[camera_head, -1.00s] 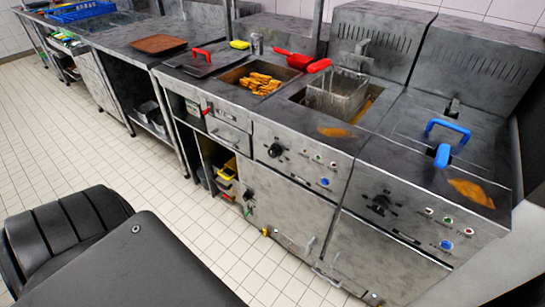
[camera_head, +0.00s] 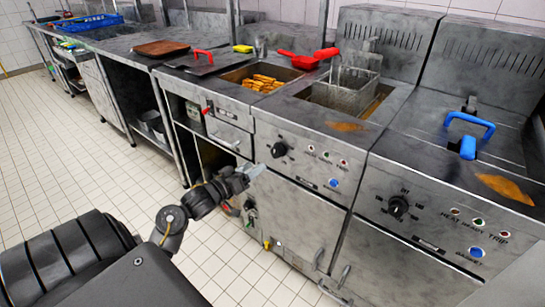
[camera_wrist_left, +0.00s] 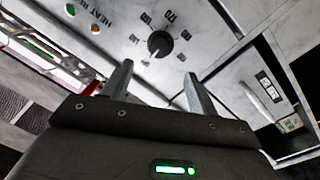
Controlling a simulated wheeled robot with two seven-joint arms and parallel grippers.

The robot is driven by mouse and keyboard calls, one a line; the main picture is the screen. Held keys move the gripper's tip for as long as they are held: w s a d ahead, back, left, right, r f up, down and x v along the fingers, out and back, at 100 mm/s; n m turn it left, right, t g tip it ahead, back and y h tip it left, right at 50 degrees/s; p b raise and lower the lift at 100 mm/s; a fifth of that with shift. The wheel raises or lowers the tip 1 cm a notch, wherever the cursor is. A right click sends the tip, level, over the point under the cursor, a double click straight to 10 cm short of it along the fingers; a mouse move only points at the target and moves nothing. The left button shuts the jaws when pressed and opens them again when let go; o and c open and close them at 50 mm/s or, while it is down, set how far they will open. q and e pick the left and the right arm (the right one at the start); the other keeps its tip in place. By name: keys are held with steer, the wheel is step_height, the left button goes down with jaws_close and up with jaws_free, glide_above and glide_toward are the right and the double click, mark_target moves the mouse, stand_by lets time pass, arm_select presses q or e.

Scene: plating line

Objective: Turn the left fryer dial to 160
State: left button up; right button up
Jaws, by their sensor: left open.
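The left fryer dial (camera_head: 279,149) is a black round knob on the grey front panel of the left fryer. It also shows in the left wrist view (camera_wrist_left: 160,43), with number marks around it, one reading 170. I cannot tell its exact setting. My left gripper (camera_head: 250,171) is in front of that panel, below and left of the dial in the head view. In the left wrist view its two fingers (camera_wrist_left: 157,76) are spread and empty. The dial lies beyond the tips, apart from them. My right gripper is not in view.
The right fryer has its own black dial (camera_head: 398,207). Indicator lamps and a blue button (camera_head: 333,183) sit right of the left dial. A wire basket (camera_head: 345,90) stands over the left fryer's oil. A blue-handled lid (camera_head: 480,130) covers the right fryer. The tiled floor in front is clear.

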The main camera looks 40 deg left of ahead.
mark_target(274, 153)
arm_select(q)
steer(key=w, duration=0.5)
steer(key=w+b, duration=0.1)
steer(key=w, duration=0.2)
steer(key=shift+w+d+f, duration=0.1)
steer(key=shift+w+d, duration=0.2)
steer(key=shift+w, duration=0.7)
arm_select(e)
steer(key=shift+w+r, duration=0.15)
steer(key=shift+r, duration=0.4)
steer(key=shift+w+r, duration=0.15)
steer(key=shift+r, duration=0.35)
arm_select(q)
steer(key=shift+c, duration=0.5)
steer(key=c, duration=0.9)
